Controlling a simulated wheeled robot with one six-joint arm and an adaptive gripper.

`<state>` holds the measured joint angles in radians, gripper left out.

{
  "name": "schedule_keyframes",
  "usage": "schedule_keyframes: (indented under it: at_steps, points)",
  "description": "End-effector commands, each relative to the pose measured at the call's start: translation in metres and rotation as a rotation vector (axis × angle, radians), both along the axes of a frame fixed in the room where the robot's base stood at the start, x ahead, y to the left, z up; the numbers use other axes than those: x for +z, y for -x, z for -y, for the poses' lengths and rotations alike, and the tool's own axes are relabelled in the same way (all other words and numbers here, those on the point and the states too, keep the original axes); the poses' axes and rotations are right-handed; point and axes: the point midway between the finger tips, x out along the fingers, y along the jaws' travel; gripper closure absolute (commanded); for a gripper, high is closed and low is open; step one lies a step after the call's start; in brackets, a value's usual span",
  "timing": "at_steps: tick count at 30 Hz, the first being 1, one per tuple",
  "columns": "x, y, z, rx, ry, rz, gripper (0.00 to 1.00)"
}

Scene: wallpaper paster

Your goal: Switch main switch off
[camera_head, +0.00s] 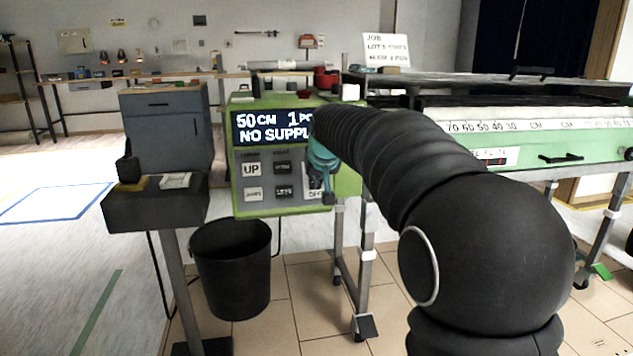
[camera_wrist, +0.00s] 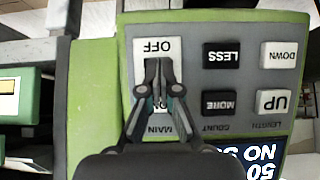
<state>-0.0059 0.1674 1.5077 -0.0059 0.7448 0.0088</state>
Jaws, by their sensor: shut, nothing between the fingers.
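The main switch is a white plate marked OFF on the green control panel (camera_head: 237,190). In the wrist view, which is turned over, the switch plate (camera_wrist: 155,45) shows its OFF end above the fingertips, while the fingers cover its middle and much of the other end. My gripper (camera_wrist: 158,68) is shut and empty, with its tips in front of the plate. I cannot tell whether they touch it, or which way the switch is set. In the head view my gripper (camera_head: 328,198) is at the panel's lower right, partly hidden by my arm.
Beside the switch are black LESS (camera_wrist: 221,55) and MORE (camera_wrist: 219,103) buttons, and white DOWN (camera_wrist: 279,55) and UP (camera_wrist: 273,103) buttons. The display (camera_head: 270,127) reads 50 CM and NO SUPPLY. A black bin (camera_head: 232,270) stands below; a dark pedestal (camera_head: 155,210) stands left.

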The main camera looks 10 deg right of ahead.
Motion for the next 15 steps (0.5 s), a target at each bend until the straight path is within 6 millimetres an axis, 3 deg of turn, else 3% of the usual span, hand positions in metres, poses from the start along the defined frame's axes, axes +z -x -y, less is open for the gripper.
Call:
schedule_keyframes:
  at_steps: [15]
  points:
    - [0.001, -0.0031, -0.0001, 0.0, 0.0, 0.002, 1.0]
